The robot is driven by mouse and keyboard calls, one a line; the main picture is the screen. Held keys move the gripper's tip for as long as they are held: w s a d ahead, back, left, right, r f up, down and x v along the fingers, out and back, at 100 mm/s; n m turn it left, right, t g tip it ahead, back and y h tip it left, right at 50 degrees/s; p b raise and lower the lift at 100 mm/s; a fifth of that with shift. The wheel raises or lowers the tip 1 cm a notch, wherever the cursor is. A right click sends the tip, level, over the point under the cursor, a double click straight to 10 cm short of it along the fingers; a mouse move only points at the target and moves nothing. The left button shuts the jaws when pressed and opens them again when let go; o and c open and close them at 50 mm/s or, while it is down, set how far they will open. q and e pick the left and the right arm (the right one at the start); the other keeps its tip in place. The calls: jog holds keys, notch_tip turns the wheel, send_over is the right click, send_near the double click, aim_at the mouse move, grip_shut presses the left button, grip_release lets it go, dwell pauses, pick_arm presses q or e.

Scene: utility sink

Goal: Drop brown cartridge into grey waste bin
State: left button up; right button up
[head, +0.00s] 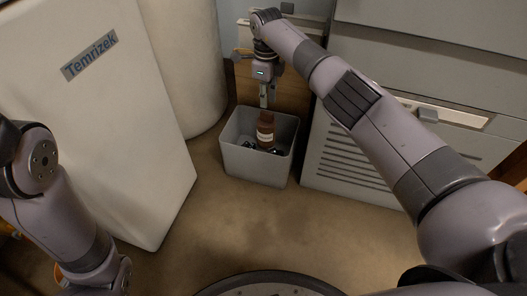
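The brown cartridge (265,131), with a pale label, hangs upright in the mouth of the grey waste bin (252,165), its lower part below the rim level. My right gripper (264,106) points straight down over the bin, its narrow fingers together at the cartridge's top, and appears shut on it. The exact finger contact is small and hard to see. My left arm comes in at the left and bends down to the bottom edge; its gripper is not in view.
Small dark items (248,146) lie inside the bin. A white cabinet labelled Temrizek (100,110) stands left, a white cylinder (185,65) behind it. A grey vented cabinet (345,150) stands close right of the bin. The brown floor (235,225) in front is clear.

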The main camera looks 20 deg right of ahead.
jog(key=o, duration=0.3)
jog(key=shift+o, duration=0.2)
notch_tip(320, 180, up, 12)
dwell(0.5)
